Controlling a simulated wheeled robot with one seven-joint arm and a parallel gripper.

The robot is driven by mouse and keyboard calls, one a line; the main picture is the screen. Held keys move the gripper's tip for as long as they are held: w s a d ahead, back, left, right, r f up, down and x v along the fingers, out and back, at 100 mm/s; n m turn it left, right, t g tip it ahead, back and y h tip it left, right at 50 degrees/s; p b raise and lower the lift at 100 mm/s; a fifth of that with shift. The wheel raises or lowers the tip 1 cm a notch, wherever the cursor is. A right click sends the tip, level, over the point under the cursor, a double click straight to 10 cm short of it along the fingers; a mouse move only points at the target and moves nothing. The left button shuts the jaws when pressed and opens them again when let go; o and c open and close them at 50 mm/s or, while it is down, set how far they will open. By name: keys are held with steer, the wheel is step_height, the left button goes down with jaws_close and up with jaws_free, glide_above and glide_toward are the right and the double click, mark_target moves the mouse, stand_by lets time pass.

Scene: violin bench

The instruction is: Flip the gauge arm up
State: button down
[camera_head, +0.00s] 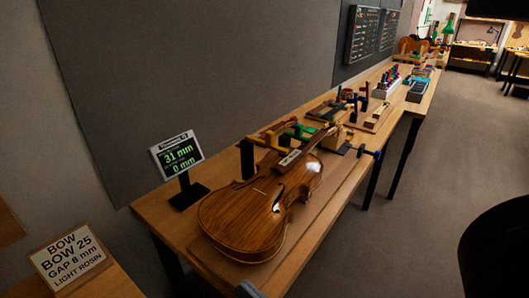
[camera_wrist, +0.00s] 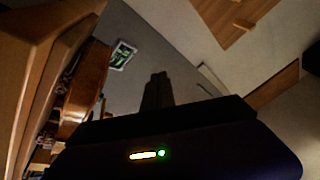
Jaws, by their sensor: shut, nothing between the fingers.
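The violin (camera_head: 255,215) lies on the bench, its neck pointing away to the upper right. A gauge display (camera_head: 177,155) on a black stand behind it reads "31 mm" and "0 mm"; what seems to be the same display shows in the wrist view (camera_wrist: 122,56). A black upright post (camera_head: 247,158) stands beside the violin body, with a yellow bar (camera_head: 270,136) near its top. I cannot tell for sure which part is the gauge arm. My gripper (camera_wrist: 160,80) shows dark in the wrist view, fingers together and empty, apart from the violin.
The wooden bench (camera_head: 160,208) runs back along a grey wall panel, with blocks, tools and racks crowding its far part. A sign (camera_head: 70,257) reading "BOW 25, GAP 8 mm, LIGHT ROSIN" stands at lower left. Open floor (camera_head: 410,215) lies right of the bench.

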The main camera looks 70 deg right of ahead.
steer(key=w+d+r+m+g+h, duration=0.2)
steer(key=w+d+r+m+h, duration=0.3)
steer(key=d+m+h, duration=0.7)
steer(key=m+g+h+p, duration=0.1)
steer(key=m+g+p, duration=0.2)
steer(key=m+g, duration=2.3)
glide_toward(266, 139)
steer(key=s+a+m+t, duration=0.1)
steer(key=s, duration=0.1)
steer(key=s+a+r+m+t, duration=0.1)
steer(key=s, duration=0.2)
steer(key=s+a+m+t, duration=0.1)
steer(key=s+m+t, duration=0.1)
steer(key=shift+s+a+r, duration=0.2)
steer(key=shift+s, duration=0.05)
steer(key=w+m+y, duration=0.1)
steer(key=w+d+m+y, duration=0.1)
steer(key=w+m+y, duration=0.2)
steer(key=w, duration=0.1)
steer(key=shift+w+d+f, duration=0.1)
steer(key=shift+d, duration=0.2)
steer(key=shift+w+m+y, duration=0.35)
steer(key=shift+m+y, duration=0.05)
steer(key=p+x, duration=0.2)
steer(key=x, duration=0.8)
